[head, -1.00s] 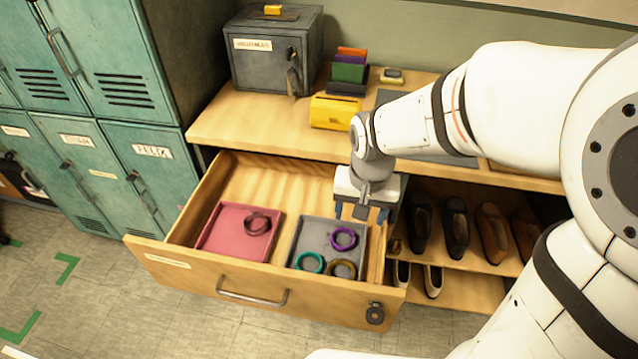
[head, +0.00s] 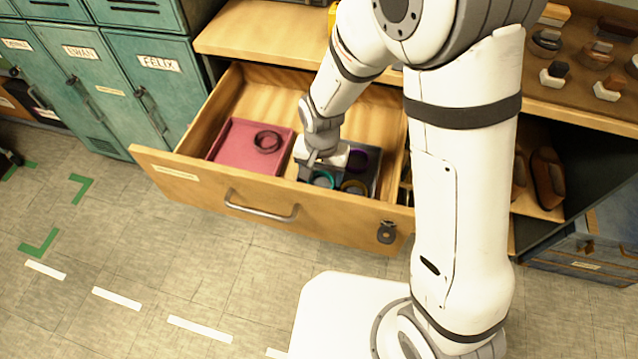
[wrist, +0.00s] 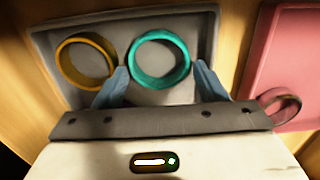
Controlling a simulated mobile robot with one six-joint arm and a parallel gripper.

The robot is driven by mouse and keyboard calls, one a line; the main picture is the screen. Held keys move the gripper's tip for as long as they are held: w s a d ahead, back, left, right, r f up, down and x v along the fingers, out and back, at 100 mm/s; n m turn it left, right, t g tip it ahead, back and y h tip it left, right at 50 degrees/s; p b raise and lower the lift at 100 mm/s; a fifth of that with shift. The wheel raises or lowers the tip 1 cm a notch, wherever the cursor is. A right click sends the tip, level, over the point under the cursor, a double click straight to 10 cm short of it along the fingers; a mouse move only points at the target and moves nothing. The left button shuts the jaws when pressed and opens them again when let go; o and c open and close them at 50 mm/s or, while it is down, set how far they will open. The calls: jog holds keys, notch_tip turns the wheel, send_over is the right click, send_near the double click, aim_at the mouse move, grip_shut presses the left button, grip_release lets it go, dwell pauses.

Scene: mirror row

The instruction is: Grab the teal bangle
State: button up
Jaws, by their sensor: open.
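The teal bangle (wrist: 137,62) lies in the grey tray (wrist: 206,35) in the wrist view, beside an ochre bangle (wrist: 63,68) on its left. In the head view the teal bangle (head: 331,184) is partly hidden by my gripper (head: 312,172). My gripper also shows in the wrist view (wrist: 160,76), open, with one blue finger towards each side of the teal bangle and nothing held. The left fingertip is in the narrow space between the teal and ochre bangles. I cannot tell whether the fingers touch the bangle.
The grey tray is in an open wooden drawer (head: 190,185). A purple bangle (head: 364,162) is in the same tray, behind. A pink tray (head: 222,152) to the left holds a dark reddish bangle (head: 257,146). Teal lockers (head: 150,75) stand at the left.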

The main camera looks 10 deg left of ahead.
jog(key=shift+f, duration=0.4)
jog(key=shift+c, duration=0.2)
jog(key=c, duration=0.6)
